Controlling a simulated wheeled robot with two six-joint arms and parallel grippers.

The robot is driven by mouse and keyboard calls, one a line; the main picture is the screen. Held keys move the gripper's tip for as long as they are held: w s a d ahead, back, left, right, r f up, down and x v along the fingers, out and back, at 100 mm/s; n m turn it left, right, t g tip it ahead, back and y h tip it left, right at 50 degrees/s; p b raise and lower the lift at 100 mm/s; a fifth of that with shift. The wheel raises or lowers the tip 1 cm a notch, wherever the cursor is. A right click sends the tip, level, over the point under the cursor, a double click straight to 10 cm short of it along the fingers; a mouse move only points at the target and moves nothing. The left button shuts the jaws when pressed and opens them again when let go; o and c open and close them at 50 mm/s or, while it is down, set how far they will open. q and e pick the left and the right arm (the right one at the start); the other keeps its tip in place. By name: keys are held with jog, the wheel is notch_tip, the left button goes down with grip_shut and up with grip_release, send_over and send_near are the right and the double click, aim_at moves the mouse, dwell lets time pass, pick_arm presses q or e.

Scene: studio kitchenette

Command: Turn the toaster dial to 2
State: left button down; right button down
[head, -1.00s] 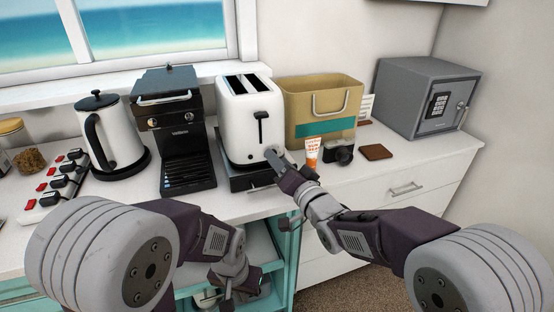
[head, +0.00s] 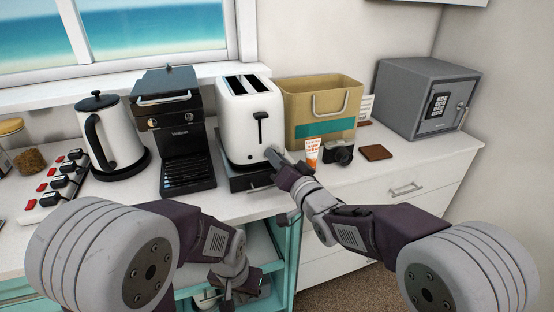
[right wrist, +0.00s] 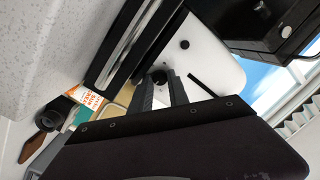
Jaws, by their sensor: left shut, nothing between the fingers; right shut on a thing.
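My right gripper (head: 274,158) is at the lower right of the toaster's front. In the right wrist view its two fingers (right wrist: 163,90) are shut on the small dark toaster dial (right wrist: 158,75). The dial's numbers and pointer cannot be read, and the gripper hides the dial in the head view. My left gripper (head: 226,295) hangs low in front of the open lower cabinet, shut and empty.
A black coffee machine (head: 186,150) and a kettle (head: 118,140) stand left of the toaster. To the right are a tan bin (head: 300,98), an orange-white tube (head: 312,152), a camera (head: 340,153), a brown wallet (head: 376,152) and a grey safe (head: 405,100).

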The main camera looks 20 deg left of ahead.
jog(key=n+b, duration=0.1)
jog(key=n, duration=0.3)
jog(key=shift+n+h+b, duration=0.3)
jog(key=shift+s+a+r+n+h+b, duration=0.1)
jog(key=shift+n+h+b, duration=0.55)
jog(key=shift+n, duration=1.35)
jog(key=shift+y, duration=0.25)
jog(key=c, duration=1.3)
grip_release()
jog(key=shift+o, duration=0.2)
jog(key=v, duration=0.9)
